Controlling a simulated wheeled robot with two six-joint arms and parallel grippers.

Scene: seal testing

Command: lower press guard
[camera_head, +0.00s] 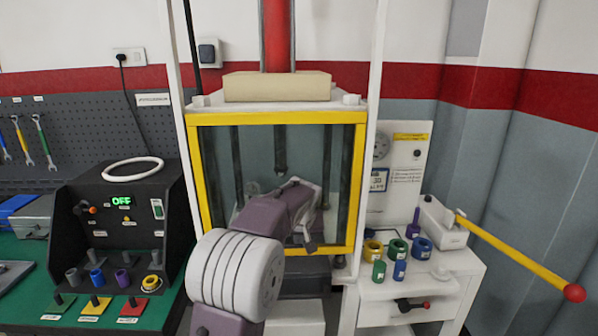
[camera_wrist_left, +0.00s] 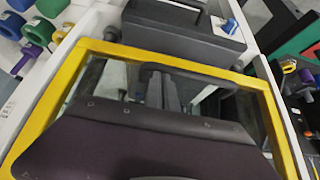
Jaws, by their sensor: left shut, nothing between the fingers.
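The press guard (camera_head: 359,190) is a clear panel in a yellow frame, standing upright across the front of the press in the head view. Dark rods show through it. Its yellow frame also shows in the wrist view (camera_wrist_left: 200,64), around my purple wrist housing. My left gripper (camera_head: 311,243) is in front of the guard's lower middle, shut and empty. My arm hides part of the panel and of the bottom bar. I cannot tell whether the fingers touch the guard. My right gripper is not in view.
Left of the press stands a black control box (camera_head: 122,215) with a lit green "OFF" display. A white bench (camera_head: 450,280) with several coloured rings is on the right. A yellow lever (camera_head: 510,252) with a red knob sticks out there.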

